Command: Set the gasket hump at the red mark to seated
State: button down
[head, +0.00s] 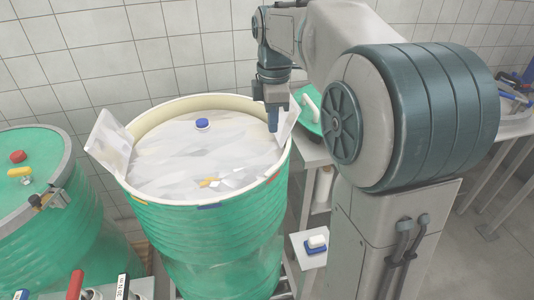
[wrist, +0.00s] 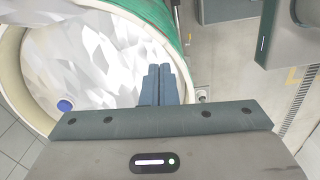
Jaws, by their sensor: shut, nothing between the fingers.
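An open green drum (head: 205,230) with a cream rim stands in the middle of the head view. A white crumpled liner (head: 180,150) fills it, and a blue cap (head: 202,124) shows on the liner. The drum rim (wrist: 10,75) also shows there.
A closed green drum (head: 45,185) with a red knob and yellow handle stands at the left. A green lid (head: 308,108) with a white handle lies behind my gripper. A small white stand (head: 309,262) holds a white block. A bench (head: 515,125) with tools stands at the far right.

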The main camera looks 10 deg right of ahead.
aim_at(272, 171)
jog(key=shift+w+r+n, duration=0.2)
jog(key=shift+w+n, duration=0.4)
jog(key=shift+w, duration=0.1)
notch_tip(272, 171, down, 14)
jog(key=shift+p, duration=1)
notch_tip(272, 171, down, 2)
jog(key=shift+s+f+b, duration=0.1)
jog(key=shift+b, duration=0.85)
jog(key=shift+s+f, duration=0.2)
jog(key=shift+s, duration=0.05)
notch_tip(272, 171, up, 16)
jog(key=p, duration=0.1)
jog(key=shift+w+f+p, duration=0.25)
jog(key=shift+w+p, duration=0.05)
jog(key=shift+p, duration=0.05)
